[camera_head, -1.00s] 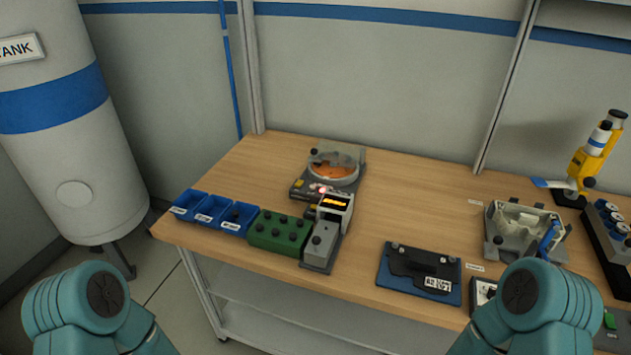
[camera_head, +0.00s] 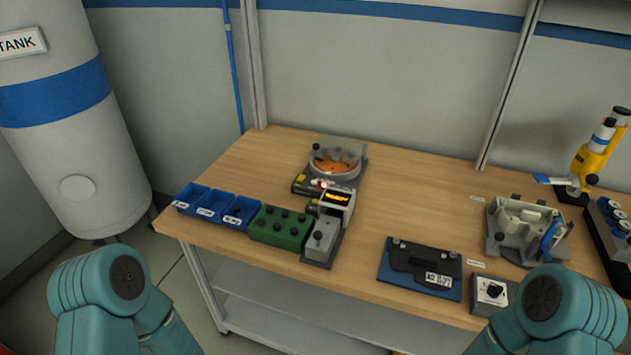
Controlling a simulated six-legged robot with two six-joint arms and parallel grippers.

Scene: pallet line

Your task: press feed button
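A bowl feeder (camera_head: 337,160) with a clear-rimmed round bowl of orange parts stands at the back of the wooden bench. Only my teal arm links show, at the bottom left and bottom right, apart from the feeder. Both grippers are outside the view.
Blue bins (camera_head: 216,206) and a green block with black knobs (camera_head: 280,228) stand left of the display unit. A blue plate with a black part (camera_head: 420,268), a small knob box (camera_head: 490,291), a grey fixture (camera_head: 525,228) and a yellow device (camera_head: 594,155) are to the right. Mid-bench is clear.

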